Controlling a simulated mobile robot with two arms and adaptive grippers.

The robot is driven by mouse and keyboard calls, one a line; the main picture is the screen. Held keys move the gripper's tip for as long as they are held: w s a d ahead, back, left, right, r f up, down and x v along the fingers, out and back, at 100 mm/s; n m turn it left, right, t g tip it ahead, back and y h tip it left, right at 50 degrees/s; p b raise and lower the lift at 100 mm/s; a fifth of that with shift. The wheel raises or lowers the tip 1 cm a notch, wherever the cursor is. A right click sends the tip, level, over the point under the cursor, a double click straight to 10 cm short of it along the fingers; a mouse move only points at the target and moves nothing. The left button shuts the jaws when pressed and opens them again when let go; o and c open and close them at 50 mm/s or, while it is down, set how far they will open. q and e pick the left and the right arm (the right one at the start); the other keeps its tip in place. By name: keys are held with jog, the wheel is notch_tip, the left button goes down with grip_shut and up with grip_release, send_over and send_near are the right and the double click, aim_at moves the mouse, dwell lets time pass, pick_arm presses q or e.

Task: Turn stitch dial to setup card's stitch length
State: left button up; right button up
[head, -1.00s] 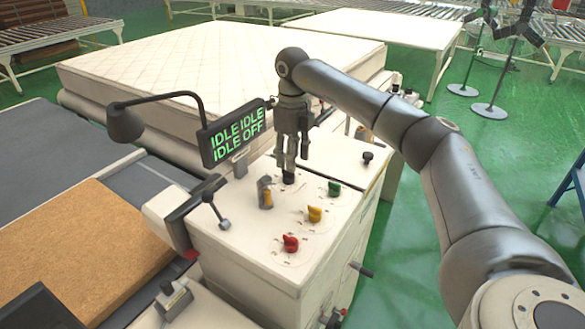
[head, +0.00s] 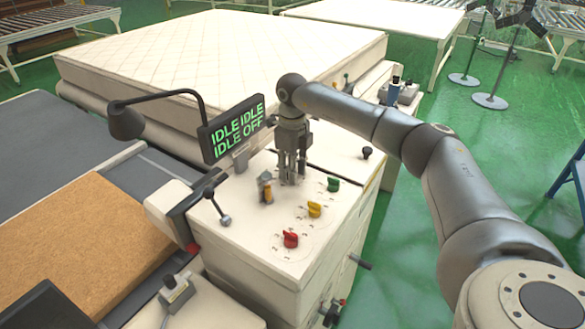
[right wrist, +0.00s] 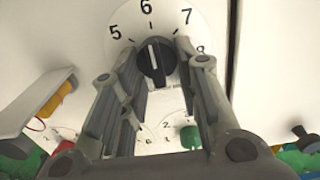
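The stitch dial (right wrist: 155,62) is a round black knob with a white pointer line. It sits on a white scale marked 5, 6, 7 and 8, and the line points close to 6, slightly to its left. My right gripper (right wrist: 164,60) is open, with one finger on each side of the dial; I cannot tell whether either touches it. In the head view my right gripper (head: 291,182) points down onto the white control cabinet (head: 250,240) and hides the dial. I cannot make out a setup card. My left gripper is out of view.
Green (head: 333,185), yellow (head: 314,209) and red (head: 290,239) knobs stand close in front of my right gripper. A display (head: 236,134) reading IDLE and OFF and a lamp (head: 125,122) are to the left. A mattress (head: 220,60) lies behind.

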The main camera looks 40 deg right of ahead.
jog(key=shift+m, duration=0.3)
jog(key=shift+c, duration=0.2)
jog(key=m+b, duration=0.1)
jog(key=m, duration=0.3)
jog(key=shift+a, duration=0.2)
jog(key=m, duration=0.3)
jog(key=m+b, duration=0.1)
jog(key=m, duration=0.1)
jog(key=shift+w+a+r, duration=0.1)
jog(key=shift+a+r, duration=0.05)
jog(key=shift+a, duration=0.1)
jog(key=shift+m, duration=0.3)
jog(key=o, duration=0.8)
jog(key=shift+o, duration=0.2)
notch_tip(320, 180, up, 12)
jog(key=shift+a, duration=0.1)
